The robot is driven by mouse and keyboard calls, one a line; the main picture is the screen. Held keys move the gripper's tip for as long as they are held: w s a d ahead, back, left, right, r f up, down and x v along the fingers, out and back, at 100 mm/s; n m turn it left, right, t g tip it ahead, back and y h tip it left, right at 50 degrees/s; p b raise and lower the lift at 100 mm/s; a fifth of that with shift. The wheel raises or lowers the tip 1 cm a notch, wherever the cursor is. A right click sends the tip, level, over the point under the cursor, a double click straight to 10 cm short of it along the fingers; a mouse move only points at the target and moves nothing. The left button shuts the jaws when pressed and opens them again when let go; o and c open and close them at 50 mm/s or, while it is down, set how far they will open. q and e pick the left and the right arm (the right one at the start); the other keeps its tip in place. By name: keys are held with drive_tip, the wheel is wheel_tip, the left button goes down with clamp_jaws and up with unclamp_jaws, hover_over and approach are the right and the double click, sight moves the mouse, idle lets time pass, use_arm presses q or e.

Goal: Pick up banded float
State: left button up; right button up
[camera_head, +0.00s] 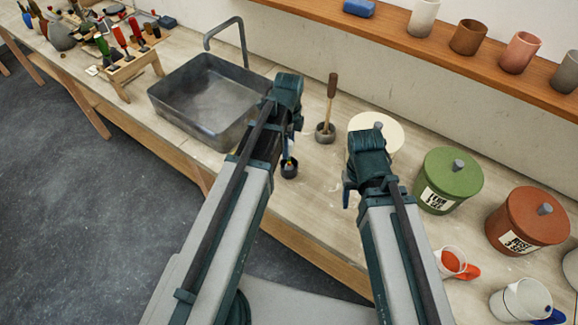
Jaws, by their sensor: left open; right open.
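I cannot pick out the banded float with certainty. A small dark object with red and blue on top (289,166) stands on the bench just below my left gripper (291,136); it is too small to name. My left gripper is open above the bench, right of the sink, and its fingers are mostly hidden by its own wrist. My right gripper (348,190) is open, in front of the cream round lid, and its fingers are partly hidden too. Several red- and green-handled tools (120,36) stand in a wooden rack at the far left.
A grey sink (168,122) with a tap (243,42) is left of my arms. A stone mortar with a wooden pestle (331,88) stands behind. Green (448,170) and brown (530,225) lidded pots and measuring jugs crowd the right. Cups line the shelf (440,55).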

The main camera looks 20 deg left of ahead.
use_arm(q)
drive_tip(key=shift+r, duration=0.1)
clamp_jaws()
idle(1.2)
